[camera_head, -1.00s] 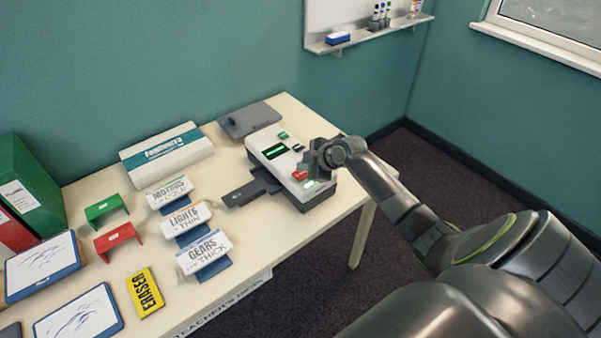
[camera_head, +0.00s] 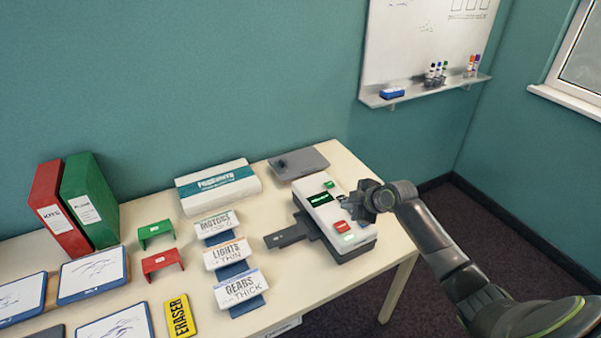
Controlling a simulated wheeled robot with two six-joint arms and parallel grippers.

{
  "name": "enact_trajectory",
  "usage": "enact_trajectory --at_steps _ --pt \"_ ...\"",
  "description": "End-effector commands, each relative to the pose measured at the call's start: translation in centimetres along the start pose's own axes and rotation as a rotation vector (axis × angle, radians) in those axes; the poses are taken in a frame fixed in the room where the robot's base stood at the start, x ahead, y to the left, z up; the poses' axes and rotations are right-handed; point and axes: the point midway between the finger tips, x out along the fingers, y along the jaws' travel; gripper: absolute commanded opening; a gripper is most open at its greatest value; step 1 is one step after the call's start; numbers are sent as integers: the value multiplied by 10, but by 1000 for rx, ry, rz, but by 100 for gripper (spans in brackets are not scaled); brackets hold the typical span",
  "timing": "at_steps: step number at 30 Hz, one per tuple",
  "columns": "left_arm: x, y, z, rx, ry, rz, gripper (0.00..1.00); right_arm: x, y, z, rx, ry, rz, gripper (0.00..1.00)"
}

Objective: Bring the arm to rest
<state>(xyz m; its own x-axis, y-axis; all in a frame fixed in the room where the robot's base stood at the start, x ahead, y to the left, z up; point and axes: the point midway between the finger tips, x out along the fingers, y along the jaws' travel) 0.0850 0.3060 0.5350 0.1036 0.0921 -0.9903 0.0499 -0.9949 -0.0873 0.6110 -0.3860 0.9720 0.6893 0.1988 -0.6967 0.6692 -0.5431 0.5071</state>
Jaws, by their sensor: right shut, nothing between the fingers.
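My right arm reaches in from the lower right. Its gripper (camera_head: 366,203) is shut and empty. In the picture it overlaps the upper right side of a white and grey machine (camera_head: 322,213) on the desk; I cannot tell whether it touches it. The machine has a dark screen with green text, a red button (camera_head: 341,226) and a lit green patch. A dark grey tray (camera_head: 286,236) sticks out from its left side. My left gripper is not in view.
The desk (camera_head: 383,253) also holds label cards (camera_head: 227,258), red and green brackets (camera_head: 161,262), an eraser (camera_head: 180,316), whiteboards (camera_head: 93,272), binders (camera_head: 88,200), a white box (camera_head: 218,186) and a grey flat case (camera_head: 298,163). A wall shelf (camera_head: 425,92) hangs behind. Floor right of the desk is clear.

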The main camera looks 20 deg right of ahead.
Motion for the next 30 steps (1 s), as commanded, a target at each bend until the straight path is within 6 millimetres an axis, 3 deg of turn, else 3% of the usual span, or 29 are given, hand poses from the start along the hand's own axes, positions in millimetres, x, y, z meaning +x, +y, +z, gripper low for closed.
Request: enact_trajectory --at_steps 5,8,11,15,19,24,30 --pt "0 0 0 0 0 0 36 0 -6 1 6 -4 -7 0" --pt "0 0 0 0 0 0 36 -1 -35 5 42 -26 -37 0" --pt "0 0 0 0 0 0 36 -10 -87 12 115 -76 -82 0" --pt "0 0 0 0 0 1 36 -40 -166 23 278 -182 -121 0" --pt "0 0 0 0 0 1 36 -81 -224 32 453 -293 -109 0" --pt "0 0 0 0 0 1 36 -129 -264 40 644 -405 -57 0" --pt "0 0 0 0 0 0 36 -174 -291 46 813 -498 12 0"
